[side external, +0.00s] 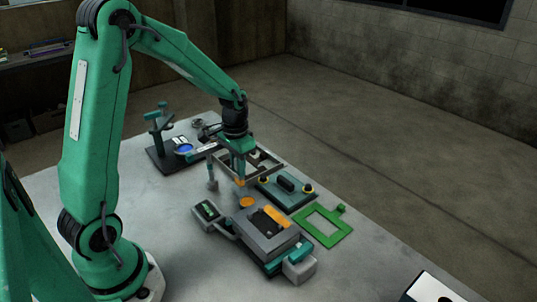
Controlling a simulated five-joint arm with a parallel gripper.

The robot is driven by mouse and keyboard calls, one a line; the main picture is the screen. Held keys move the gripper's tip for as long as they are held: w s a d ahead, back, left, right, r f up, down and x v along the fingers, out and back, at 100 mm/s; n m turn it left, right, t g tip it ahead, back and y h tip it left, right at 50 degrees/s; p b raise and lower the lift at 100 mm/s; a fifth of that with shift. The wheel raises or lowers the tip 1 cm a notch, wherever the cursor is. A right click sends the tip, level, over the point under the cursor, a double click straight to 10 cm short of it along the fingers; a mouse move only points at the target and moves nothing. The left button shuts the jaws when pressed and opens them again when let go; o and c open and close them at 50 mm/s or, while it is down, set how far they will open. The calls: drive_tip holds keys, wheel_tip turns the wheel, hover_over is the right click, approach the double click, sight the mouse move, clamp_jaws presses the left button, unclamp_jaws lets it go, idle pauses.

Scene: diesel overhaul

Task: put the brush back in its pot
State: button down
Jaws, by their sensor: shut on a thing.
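My gripper (239,174) hangs over the middle of the table, pointing down. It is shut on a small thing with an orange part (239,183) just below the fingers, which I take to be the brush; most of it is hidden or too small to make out. A round orange-topped thing (247,202), perhaps the pot, is on the table just below and slightly right of the gripper. I cannot tell whether the held thing touches it.
A grey device with an orange panel (268,222) is in front. A teal block (286,190) and green frame (322,226) lie right. A metal-framed tray (265,157) and dark stand (170,157) are behind.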

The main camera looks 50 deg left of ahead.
drive_tip(key=shift+f, duration=1.7)
drive_tip(key=c, duration=1)
unclamp_jaws()
drive_tip(key=shift+r, duration=0.15)
drive_tip(key=shift+r, duration=3.35)
drive_tip(key=shift+r, duration=0.15)
drive_tip(key=shift+r, duration=1.85)
